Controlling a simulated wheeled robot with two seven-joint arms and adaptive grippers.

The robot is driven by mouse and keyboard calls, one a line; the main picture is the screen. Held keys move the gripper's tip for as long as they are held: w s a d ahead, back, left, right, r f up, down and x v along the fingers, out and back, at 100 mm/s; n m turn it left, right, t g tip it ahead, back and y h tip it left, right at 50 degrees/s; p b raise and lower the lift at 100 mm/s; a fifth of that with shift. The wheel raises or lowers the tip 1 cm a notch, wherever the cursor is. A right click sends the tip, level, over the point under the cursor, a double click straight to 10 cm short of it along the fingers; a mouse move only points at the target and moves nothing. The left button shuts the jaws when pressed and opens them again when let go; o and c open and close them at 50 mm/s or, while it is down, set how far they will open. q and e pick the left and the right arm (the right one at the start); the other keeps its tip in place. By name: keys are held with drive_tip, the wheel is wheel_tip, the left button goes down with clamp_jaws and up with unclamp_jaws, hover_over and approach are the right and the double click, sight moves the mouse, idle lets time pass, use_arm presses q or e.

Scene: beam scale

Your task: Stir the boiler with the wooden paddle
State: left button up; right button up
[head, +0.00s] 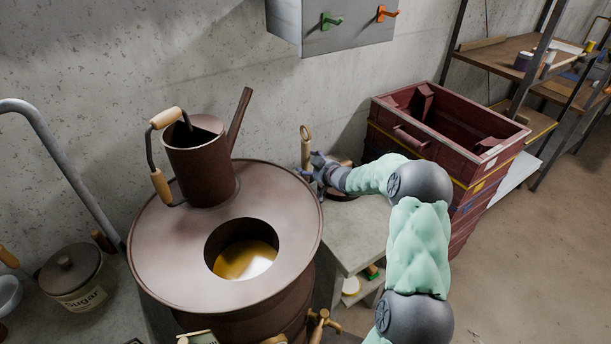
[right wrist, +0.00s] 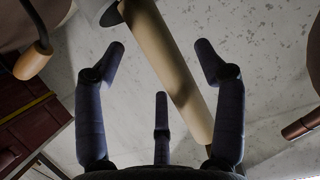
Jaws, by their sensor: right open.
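The boiler (head: 165,255) is a round brown metal vessel with a hole in its top, and golden liquid (head: 245,260) shows inside. The wooden paddle (head: 305,148) stands upright behind and right of the boiler, with a ring-shaped top end; its lower part is hidden by my gripper. My right gripper (head: 316,172) is at the paddle, fingers pointing left. In the right wrist view, the pale paddle shaft (right wrist: 172,80) runs between the spread fingers of the gripper (right wrist: 162,52), which do not appear closed on it. My left gripper is out of view.
A brown watering can (head: 200,165) with wooden handles stands on the boiler top. A sugar pot (head: 75,278) is at left. Dark red crates (head: 450,145) are stacked at right, near shelves (head: 500,55). A grey cabinet (head: 335,25) hangs on the wall.

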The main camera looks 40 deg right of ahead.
drive_tip(key=shift+x, duration=1.4)
clamp_jaws()
